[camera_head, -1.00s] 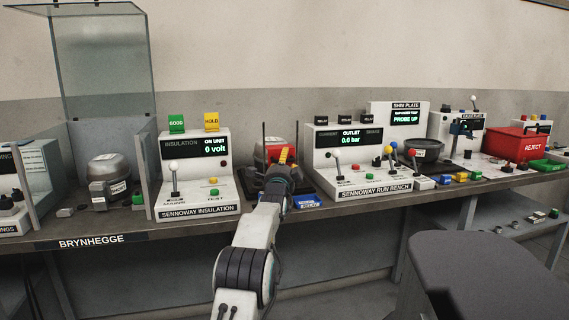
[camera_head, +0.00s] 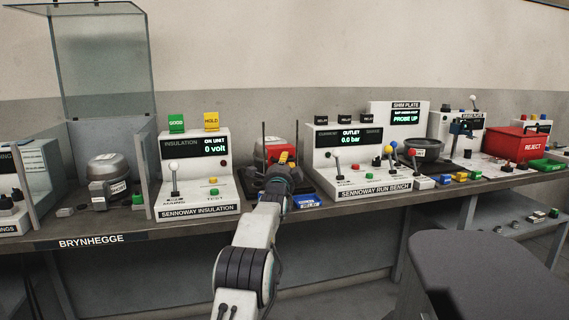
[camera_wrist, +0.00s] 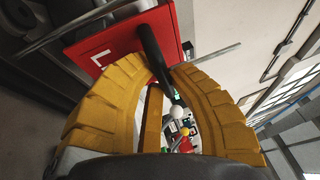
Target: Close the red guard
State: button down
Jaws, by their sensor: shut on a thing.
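The red guard (camera_head: 273,153) stands on the bench between the insulation station and the run bench, partly hidden behind my gripper (camera_head: 284,158). A black bar (camera_wrist: 152,45) crosses the panel and runs down between the yellow fingers of my gripper (camera_wrist: 160,72). The fingers are shut on this bar, which looks like the guard's handle. The join between bar and panel is not clear.
The insulation station (camera_head: 196,182) stands close left and the run bench (camera_head: 357,164) close right. Two thin dark posts rise by the guard. A red reject bin (camera_head: 515,146) stands far right.

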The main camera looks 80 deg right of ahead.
jog(key=shift+f+b, duration=1.5)
jog(key=shift+f, duration=0.5)
jog(key=c, duration=1.3)
grip_release()
jog(key=shift+w, duration=0.1)
jog(key=shift+o, duration=0.8)
jog(key=shift+r, duration=0.2)
